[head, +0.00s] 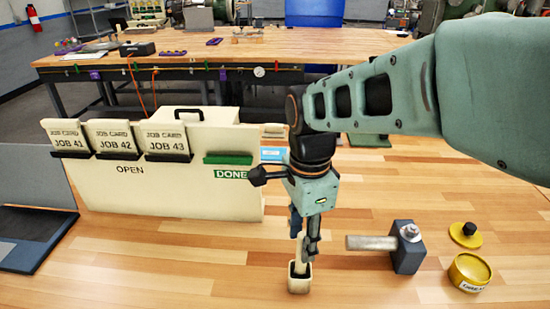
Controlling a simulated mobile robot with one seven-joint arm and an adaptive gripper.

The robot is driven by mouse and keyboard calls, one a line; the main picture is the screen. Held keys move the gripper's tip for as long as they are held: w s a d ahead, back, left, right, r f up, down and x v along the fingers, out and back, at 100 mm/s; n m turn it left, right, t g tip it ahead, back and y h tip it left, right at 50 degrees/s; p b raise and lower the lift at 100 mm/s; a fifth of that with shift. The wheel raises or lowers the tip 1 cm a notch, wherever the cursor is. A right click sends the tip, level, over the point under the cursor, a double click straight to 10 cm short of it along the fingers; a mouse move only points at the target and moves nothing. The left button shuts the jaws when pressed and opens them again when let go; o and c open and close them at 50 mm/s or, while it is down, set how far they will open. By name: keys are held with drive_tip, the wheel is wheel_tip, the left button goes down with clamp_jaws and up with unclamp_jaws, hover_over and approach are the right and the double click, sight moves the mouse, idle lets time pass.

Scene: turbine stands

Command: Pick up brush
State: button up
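My gripper (308,248) points down at the middle of the bench, below my arm. One dark grey finger shows clearly; the other is not clear. A slim upright cream piece (299,247), perhaps the brush, is beside the finger, with a bit of blue above it. Its lower end meets a small cream block (299,285) with a dark top, standing on the wood. I cannot tell whether the finger touches the slim piece or whether the gripper is closed on it. No bristles can be made out.
A cream job-card board (170,190) stands behind and left. Right of the gripper are a dark block with a metal cylinder (408,250), a yellow tin (469,272) and a yellow lid with a black knob (466,235). A dark tray (30,238) lies far left. The front-left wood is clear.

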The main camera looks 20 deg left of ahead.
drive_tip(key=f, duration=0.6)
drive_tip(key=shift+s+d+f, duration=0.15)
drive_tip(key=shift+s+f, duration=0.1)
drive_tip(key=shift+s, duration=0.15)
clamp_jaws()
